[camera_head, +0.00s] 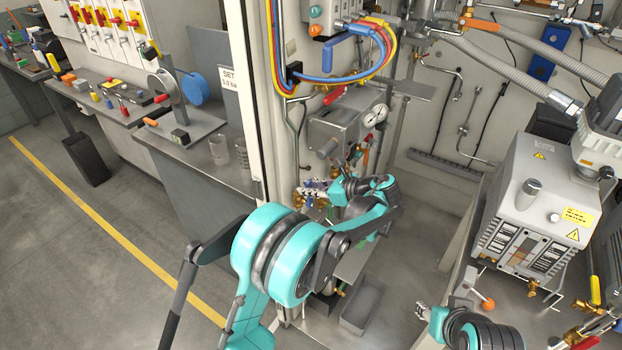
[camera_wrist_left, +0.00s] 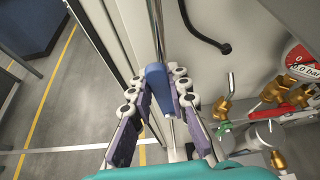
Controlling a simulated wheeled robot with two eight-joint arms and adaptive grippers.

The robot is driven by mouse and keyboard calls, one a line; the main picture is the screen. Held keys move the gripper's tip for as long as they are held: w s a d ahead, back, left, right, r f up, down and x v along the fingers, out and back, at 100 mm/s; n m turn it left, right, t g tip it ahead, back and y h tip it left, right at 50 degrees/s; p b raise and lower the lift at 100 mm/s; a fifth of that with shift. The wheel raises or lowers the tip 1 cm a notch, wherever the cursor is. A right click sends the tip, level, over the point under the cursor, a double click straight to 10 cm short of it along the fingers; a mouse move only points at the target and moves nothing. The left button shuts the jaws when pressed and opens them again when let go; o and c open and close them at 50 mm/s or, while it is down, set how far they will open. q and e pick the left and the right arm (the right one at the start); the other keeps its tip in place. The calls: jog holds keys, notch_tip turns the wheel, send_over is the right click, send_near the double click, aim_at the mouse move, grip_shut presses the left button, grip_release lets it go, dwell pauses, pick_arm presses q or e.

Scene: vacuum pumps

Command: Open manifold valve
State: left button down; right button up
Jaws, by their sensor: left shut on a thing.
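In the left wrist view, my left gripper (camera_wrist_left: 159,80) is shut on a blue lever handle (camera_wrist_left: 157,92), with a segmented finger on each side of it. In the head view, my left gripper (camera_head: 306,191) is at the tall cabinet post, below a grey box with a round gauge (camera_head: 375,116). The held handle is too small to make out there. A small grey tip at the bottom, by a teal arm, looks like my right gripper (camera_head: 424,312); its fingers are unclear.
Brass fittings with a red lever (camera_wrist_left: 272,93) and a green handle (camera_wrist_left: 222,129) lie right of my left gripper. Another blue lever (camera_head: 344,50) sits above among coloured hoses. A grey pump unit (camera_head: 535,185) stands at right. The floor at left is open.

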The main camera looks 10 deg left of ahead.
pick_arm(q)
jog(key=c, duration=1.4)
grip_release()
jog(key=shift+w+d+f, duration=0.1)
jog(key=shift+w, duration=0.2)
jog(key=shift+s, duration=0.15)
jog(key=shift+d, duration=0.1)
jog(key=shift+v, duration=0.9)
jog(key=p+v, duration=0.2)
jog(key=v, duration=0.4)
